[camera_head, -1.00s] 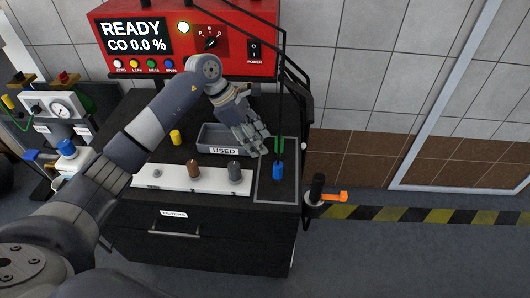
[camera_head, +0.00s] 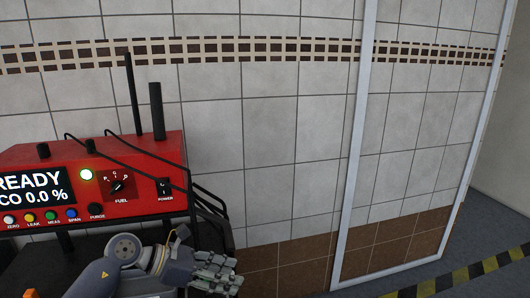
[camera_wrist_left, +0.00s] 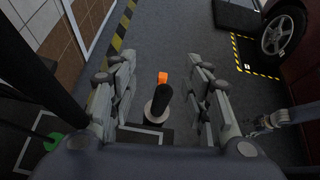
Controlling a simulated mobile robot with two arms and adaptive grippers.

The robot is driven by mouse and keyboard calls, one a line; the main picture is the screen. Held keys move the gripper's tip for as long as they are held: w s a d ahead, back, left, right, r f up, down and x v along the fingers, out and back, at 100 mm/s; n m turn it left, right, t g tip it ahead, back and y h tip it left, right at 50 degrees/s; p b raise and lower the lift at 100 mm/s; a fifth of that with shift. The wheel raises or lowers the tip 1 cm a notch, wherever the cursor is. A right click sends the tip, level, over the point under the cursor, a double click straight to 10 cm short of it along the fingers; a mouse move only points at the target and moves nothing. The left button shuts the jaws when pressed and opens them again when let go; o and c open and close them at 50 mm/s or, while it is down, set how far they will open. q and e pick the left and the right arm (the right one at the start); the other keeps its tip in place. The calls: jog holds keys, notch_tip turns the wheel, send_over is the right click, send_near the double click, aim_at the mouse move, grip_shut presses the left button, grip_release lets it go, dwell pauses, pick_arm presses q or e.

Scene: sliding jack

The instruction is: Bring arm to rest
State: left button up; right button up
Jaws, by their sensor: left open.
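My left gripper (camera_head: 222,272) is at the bottom of the head view, in front of the red analyser's lower right side. In the left wrist view its two fingers (camera_wrist_left: 160,65) are spread wide with nothing between them. A black handle with an orange tip (camera_wrist_left: 162,100) stands beyond the fingers, in the gap as seen from the wrist, apart from them. A grey arm part, which looks like my right arm (camera_wrist_left: 280,120), shows at the right of the wrist view. Its jaw state is not clear.
The red analyser (camera_head: 120,165) with its READY screen stands at the left, with black hoses (camera_head: 205,205) on its right side. A tiled wall is behind. In the wrist view, a car wheel (camera_wrist_left: 277,35) is at the upper right, and open floor lies between.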

pick_arm(q)
jog(key=d+r+n+t+h, duration=0.3)
jog(key=r+n+t+h, duration=0.2)
jog(key=r+n+t, duration=0.7)
jog(key=a+f+n+t+y, duration=0.3)
jog(key=a+n+t+y, duration=0.3)
jog(key=n+y, duration=0.65)
jog(key=s+a+f+n+g+y, duration=0.3)
jog(key=s+a+f+n+g, duration=0.15)
jog(key=f+n, duration=0.3)
jog(key=s+a+f+n+g+y, duration=0.3)
jog(key=a+f+n, duration=0.2)
jog(key=f+n, duration=0.3)
jog(key=s+d+f+n+g+h, duration=0.1)
jog(key=s+f+n+g, duration=0.4)
jog(key=s, duration=0.7)
jog(key=s+d+f+n+g+h, duration=0.1)
jog(key=s+f+n+g, duration=0.1)
jog(key=s+f+g, duration=0.75)
jog(key=s+f+t, duration=0.1)
jog(key=s+f, duration=0.1)
jog(key=f, duration=1)
jog(key=s+f+t, duration=0.2)
jog(key=f, duration=0.9)
jog(key=s+a+f+g, duration=0.1)
jog(key=s+a+f, duration=0.1)
jog(key=s+f, duration=1.5)
jog(key=shift+a+f+g, duration=0.2)
jog(key=shift+a+g, duration=0.05)
jog(key=shift+g, duration=0.15)
